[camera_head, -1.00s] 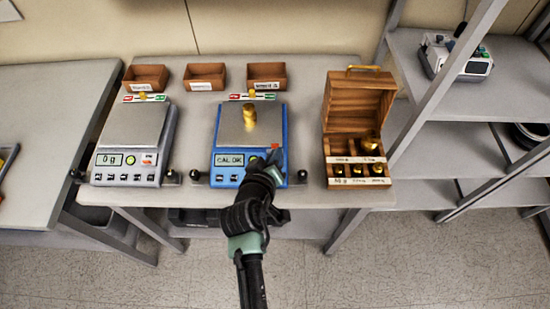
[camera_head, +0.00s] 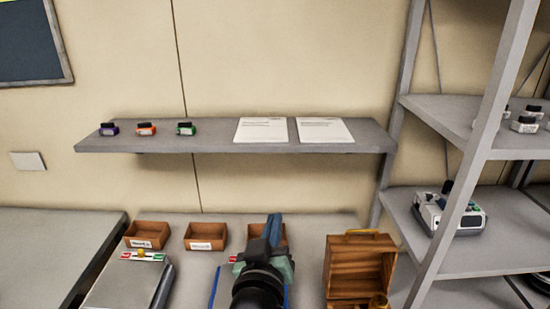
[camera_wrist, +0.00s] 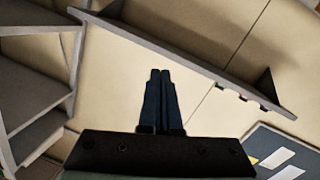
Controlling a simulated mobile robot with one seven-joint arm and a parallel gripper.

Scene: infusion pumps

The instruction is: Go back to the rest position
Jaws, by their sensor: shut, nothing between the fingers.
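My gripper (camera_head: 272,229) is raised over the table at the bottom centre of the head view, pointing up toward the wall. In the wrist view its two dark fingers (camera_wrist: 160,100) lie together with nothing between them. It hides most of the blue scale (camera_head: 216,286) and part of the right small wooden tray (camera_head: 254,230) behind it. The grey scale (camera_head: 122,284) is at the lower left, cut by the frame. The open wooden weight box (camera_head: 358,262) stands to the right of my gripper, with a brass weight (camera_head: 379,301) at the bottom edge.
A wall shelf (camera_head: 210,143) above the table holds small coloured-label items and two white sheets (camera_head: 293,130). A metal rack (camera_head: 484,130) with a white device (camera_head: 450,213) stands at the right. Open space lies between my gripper and the shelf.

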